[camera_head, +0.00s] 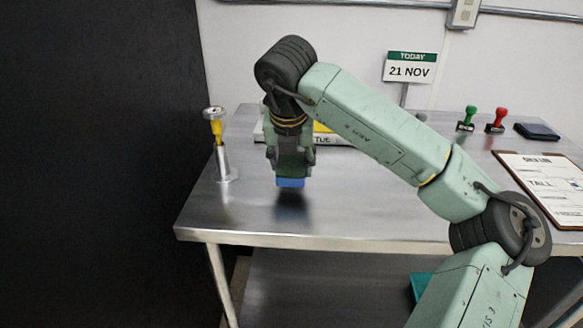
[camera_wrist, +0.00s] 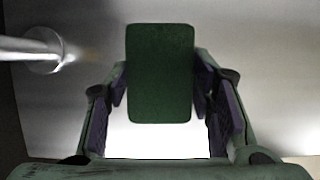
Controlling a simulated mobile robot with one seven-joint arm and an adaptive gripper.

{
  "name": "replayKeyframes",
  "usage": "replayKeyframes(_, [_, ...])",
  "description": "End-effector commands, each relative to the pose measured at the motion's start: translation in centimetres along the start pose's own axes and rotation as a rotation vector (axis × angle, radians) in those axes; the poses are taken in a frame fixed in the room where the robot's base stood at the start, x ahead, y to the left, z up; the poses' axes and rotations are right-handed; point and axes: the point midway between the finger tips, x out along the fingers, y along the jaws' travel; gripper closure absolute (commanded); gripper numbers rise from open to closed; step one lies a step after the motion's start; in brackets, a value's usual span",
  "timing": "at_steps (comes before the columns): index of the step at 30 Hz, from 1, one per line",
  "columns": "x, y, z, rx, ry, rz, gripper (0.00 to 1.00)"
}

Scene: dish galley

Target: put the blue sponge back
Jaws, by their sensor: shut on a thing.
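The blue sponge (camera_head: 290,183) is between the fingers of my gripper (camera_head: 291,168), which is shut on it. Its blue lower part shows below the fingertips in the head view. In the wrist view the sponge (camera_wrist: 160,73) shows a dark green face, with a finger at each side. The sponge is held above the steel table (camera_head: 360,205), with a dark shadow on the tabletop below it. No place marked for the sponge can be made out.
A metal holder (camera_head: 223,160) with a yellow-necked dial tool stands left of my gripper. A box marked TUE (camera_head: 325,140) is partly hidden behind it. Green (camera_head: 467,119) and red (camera_head: 496,120) stamps, a dark pad (camera_head: 537,132) and a clipboard (camera_head: 545,185) lie right. The front middle is clear.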

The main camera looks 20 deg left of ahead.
Motion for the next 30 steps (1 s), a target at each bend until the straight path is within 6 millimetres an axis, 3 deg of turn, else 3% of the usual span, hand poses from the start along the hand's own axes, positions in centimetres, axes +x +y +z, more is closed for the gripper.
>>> replayKeyframes(6, [2.5,-0.1,-1.1,0.000,0.004,0.002,0.78])
replayKeyframes(20, [3.3,-0.1,-1.5,0.000,0.001,0.000,0.78])
replayKeyframes(21, [3.1,-0.1,-1.4,0.000,0.001,0.001,0.49])
replayKeyframes(30, [3.1,-0.1,-1.4,0.000,0.001,0.000,0.31])
